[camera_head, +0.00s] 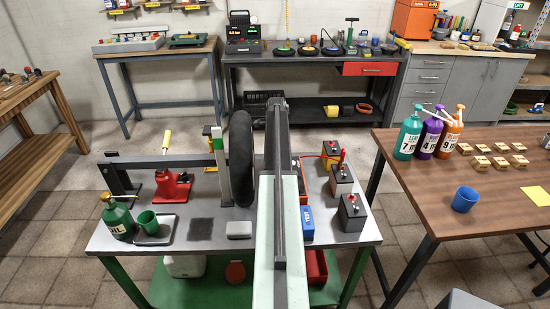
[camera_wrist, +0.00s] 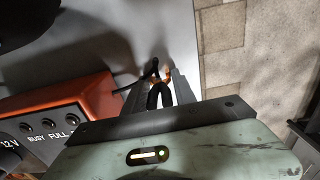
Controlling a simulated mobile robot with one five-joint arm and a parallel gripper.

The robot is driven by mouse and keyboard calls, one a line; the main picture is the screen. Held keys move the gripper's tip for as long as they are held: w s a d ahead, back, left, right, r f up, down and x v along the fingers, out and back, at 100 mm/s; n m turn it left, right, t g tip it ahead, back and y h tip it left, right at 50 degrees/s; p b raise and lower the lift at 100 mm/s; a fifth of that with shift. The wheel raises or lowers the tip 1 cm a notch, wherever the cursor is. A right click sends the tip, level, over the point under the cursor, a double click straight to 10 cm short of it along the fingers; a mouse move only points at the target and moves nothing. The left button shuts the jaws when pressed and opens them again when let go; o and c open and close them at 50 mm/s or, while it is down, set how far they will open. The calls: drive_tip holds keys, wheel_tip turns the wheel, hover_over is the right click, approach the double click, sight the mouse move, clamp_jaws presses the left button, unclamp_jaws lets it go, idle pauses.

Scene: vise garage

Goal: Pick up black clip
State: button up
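The black clip (camera_wrist: 158,94) has two black handles and copper-orange jaws, and lies between the two grey fingers of my gripper (camera_wrist: 160,92) in the wrist view. The fingers stand apart on either side of it; I cannot tell whether they press on it. A pale grey table surface (camera_wrist: 150,25) lies beyond the clip. In the head view my arm covers the middle of the grey table (camera_head: 190,240), and the clip and my fingertips are hidden there.
A red-and-black charger (camera_wrist: 75,100) stands close left of my gripper. The table edge and floor tiles (camera_wrist: 240,50) are to the right. Several batteries (camera_head: 353,212), a blue box (camera_head: 307,222) and a black tyre (camera_head: 241,160) flank my arm. A wooden table (camera_head: 420,180) stands at right.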

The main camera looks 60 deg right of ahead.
clamp_jaws()
wheel_tip(320, 180, up, 10)
drive_tip(key=p, duration=1)
drive_tip(key=shift+r, duration=0.1)
